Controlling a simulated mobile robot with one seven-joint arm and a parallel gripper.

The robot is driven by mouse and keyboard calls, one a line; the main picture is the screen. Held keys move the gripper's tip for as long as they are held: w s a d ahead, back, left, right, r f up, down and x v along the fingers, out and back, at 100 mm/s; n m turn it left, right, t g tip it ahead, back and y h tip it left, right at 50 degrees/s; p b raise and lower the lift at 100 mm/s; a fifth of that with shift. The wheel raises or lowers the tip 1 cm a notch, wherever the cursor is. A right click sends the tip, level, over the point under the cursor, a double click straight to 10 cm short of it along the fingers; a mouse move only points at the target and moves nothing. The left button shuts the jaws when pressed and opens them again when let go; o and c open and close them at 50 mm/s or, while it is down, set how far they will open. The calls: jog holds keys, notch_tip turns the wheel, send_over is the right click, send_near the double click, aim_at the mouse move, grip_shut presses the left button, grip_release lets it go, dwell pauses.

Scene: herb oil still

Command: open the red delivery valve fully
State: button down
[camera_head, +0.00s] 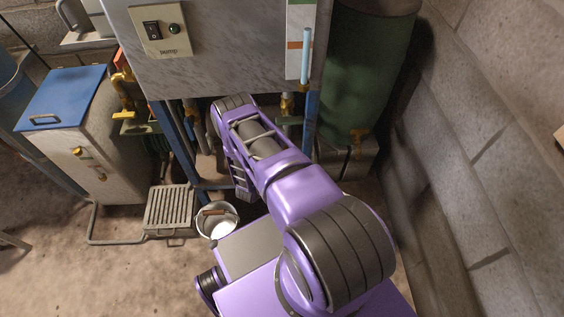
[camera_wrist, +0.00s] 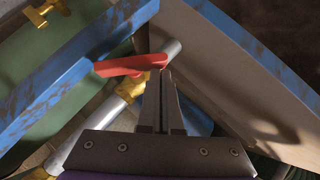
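The red delivery valve shows in the wrist view as a red lever (camera_wrist: 130,66) on a brass valve body (camera_wrist: 131,88), set in a slanting grey pipe (camera_wrist: 92,127). The lever lies across the pipe, with its right end right at my fingertips. My gripper (camera_wrist: 164,75) points at that end with its two dark fingers close together. I see no clear gap between the fingers, and nothing plainly held between them. I cannot tell whether the tips touch the lever. In the head view, my own arm hides the valve and the gripper.
Blue frame bars (camera_wrist: 65,70) flank the valve closely. In the head view, a grey panel with a pump switch (camera_head: 152,30) stands above my arm. A green tank (camera_head: 365,75) is at right, a blue-lidded box (camera_head: 62,97) at left, and a bucket (camera_head: 217,220) on the floor.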

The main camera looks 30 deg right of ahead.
jog(key=shift+s+d+f, duration=0.1)
jog(key=shift+f, duration=0.65)
jog(key=shift+s+d+f, duration=0.1)
jog(key=shift+d+f, duration=0.1)
jog(key=shift+f, duration=0.2)
jog(key=shift+d+f, duration=0.15)
jog(key=shift+s, duration=0.1)
